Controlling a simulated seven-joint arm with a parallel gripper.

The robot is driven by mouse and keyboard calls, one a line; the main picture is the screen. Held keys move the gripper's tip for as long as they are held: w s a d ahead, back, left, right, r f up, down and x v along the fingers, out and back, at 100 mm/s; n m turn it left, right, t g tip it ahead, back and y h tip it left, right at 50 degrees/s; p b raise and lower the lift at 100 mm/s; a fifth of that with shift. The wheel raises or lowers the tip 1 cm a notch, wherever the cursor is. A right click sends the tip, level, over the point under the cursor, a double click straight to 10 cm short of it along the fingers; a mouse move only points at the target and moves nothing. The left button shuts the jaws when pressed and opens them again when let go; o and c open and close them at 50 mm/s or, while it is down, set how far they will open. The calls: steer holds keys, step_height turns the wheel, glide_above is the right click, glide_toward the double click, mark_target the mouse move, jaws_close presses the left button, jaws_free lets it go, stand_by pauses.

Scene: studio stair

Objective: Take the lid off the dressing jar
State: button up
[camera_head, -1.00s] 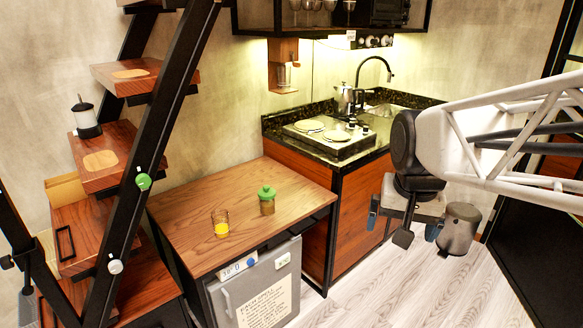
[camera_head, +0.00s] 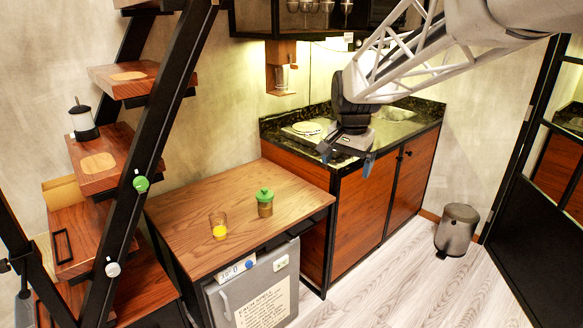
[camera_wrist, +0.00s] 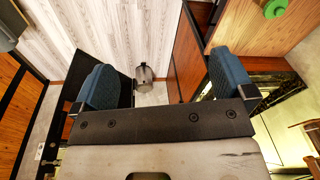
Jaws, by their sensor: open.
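The dressing jar (camera_head: 265,208) stands upright on the wooden tabletop, with its green lid (camera_head: 264,194) seated on top. The green lid also shows in the wrist view (camera_wrist: 275,9), at the top right edge. My gripper (camera_head: 347,162) is in front of the counter, to the right of the jar and higher than the tabletop. In the wrist view my gripper (camera_wrist: 160,88) has its two blue fingers wide apart with nothing between them. It is well apart from the jar.
A glass with yellow content (camera_head: 219,226) stands left of the jar on the wooden table (camera_head: 185,205). The black stair rail (camera_head: 160,130) rises at the left. The counter (camera_head: 420,117) is behind my arm. A bin (camera_head: 457,230) stands on the floor at right.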

steer(key=w+a+f+m, duration=0.25)
steer(key=w+a, duration=0.25)
steer(key=w, duration=0.6)
steer(key=m+g, duration=0.2)
steer(key=m, duration=0.3)
glide_above(264, 188)
steer(key=f, duration=2.2)
steer(key=shift+d+f, duration=0.2)
steer(key=shift+d, duration=0.2)
steer(key=shift+w+a+f, duration=0.15)
steer(key=shift+a+f, duration=0.15)
steer(key=shift+f, duration=0.1)
steer(key=shift+f, duration=1.25)
steer(key=shift+s+f, duration=0.15)
steer(key=shift+f, duration=1.15)
steer(key=shift+s+f, duration=0.15)
steer(key=shift+f, duration=1.15)
